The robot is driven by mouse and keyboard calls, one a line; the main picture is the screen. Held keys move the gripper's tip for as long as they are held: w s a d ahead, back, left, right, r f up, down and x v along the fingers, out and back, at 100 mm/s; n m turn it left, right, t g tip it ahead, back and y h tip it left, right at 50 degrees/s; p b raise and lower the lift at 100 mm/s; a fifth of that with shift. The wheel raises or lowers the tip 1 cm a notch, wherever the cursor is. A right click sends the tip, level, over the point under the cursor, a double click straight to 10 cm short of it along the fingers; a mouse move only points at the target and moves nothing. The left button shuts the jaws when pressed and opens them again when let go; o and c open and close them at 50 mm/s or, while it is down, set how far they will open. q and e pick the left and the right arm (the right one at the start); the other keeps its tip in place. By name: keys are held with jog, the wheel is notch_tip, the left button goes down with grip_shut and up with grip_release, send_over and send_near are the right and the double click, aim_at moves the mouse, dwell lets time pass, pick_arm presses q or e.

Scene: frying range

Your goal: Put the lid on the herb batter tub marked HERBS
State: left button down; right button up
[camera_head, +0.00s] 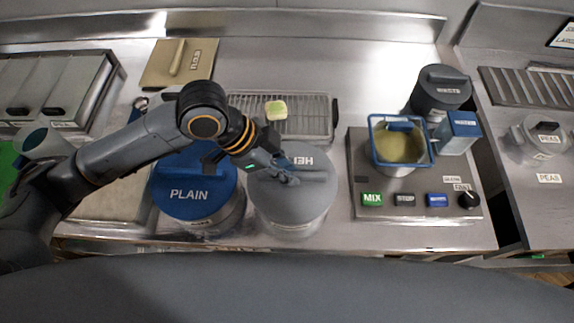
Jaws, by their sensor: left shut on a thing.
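A round grey lid (312,192) with a partly hidden label reading "HE..." is over the grey tub (290,229) at the front middle of the counter. My left gripper (288,172) comes in from the left and is shut on the bar handle across the top of this lid. The lid covers the tub's opening from this angle. I cannot tell whether it rests fully on the rim or is a little above it. The tub's own marking is not readable. My right gripper is not in view.
A tub with a blue PLAIN lid (190,195) stands close on the left, under my arm. A wire rack (308,113) with a pale green piece (276,110) lies behind. A mixer base (415,205) with buttons and a blue-rimmed container (401,148) stands right.

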pick_arm(q)
jog(key=c, duration=1.3)
grip_release()
jog(key=shift+o, duration=0.2)
jog(key=v, duration=1.2)
